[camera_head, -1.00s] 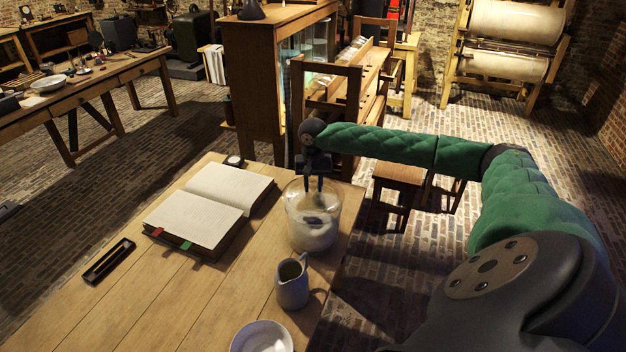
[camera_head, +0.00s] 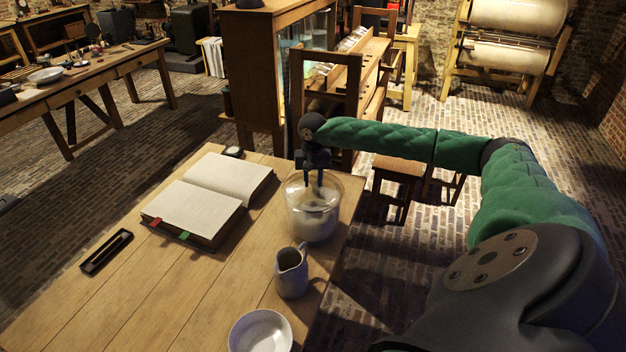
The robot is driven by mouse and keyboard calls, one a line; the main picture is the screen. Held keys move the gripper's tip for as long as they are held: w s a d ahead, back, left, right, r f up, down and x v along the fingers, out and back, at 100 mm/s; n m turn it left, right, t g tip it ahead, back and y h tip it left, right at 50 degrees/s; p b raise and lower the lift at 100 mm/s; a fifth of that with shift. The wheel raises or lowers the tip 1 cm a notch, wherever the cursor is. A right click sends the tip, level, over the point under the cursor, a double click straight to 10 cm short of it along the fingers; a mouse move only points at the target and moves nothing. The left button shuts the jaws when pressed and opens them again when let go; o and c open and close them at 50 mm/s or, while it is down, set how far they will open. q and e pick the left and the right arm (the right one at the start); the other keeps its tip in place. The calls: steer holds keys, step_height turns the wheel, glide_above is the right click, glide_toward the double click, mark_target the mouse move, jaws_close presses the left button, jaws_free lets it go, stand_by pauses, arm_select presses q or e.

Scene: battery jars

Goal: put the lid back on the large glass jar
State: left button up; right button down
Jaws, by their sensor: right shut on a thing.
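The large glass jar (camera_head: 312,217) stands upright near the right edge of the wooden table, with pale contents in its lower part. My right gripper (camera_head: 314,184) points down over the middle of the jar's mouth. It is shut on what seems to be the clear lid's grip. The lid is transparent and hard to make out against the jar's rim. I cannot tell whether it touches the rim all round or sits slightly above it. My left gripper is not in view.
A small grey jug (camera_head: 291,273) stands close in front of the jar, and a white bowl (camera_head: 260,331) is nearer. An open book (camera_head: 209,196) and a dark pen tray (camera_head: 106,252) lie to the left. A wooden cabinet (camera_head: 262,70) stands behind the table.

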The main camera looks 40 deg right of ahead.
steer(key=shift+b, duration=0.85)
stand_by(1.6)
steer(key=shift+f+b, duration=0.1)
steer(key=shift+b, duration=0.85)
stand_by(1.0)
stand_by(0.3)
steer(key=c, duration=0.6)
jaws_free()
steer(key=shift+o, duration=0.2)
steer(key=shift+r+p, duration=0.6)
steer(key=shift+r, duration=2.9)
jaws_close()
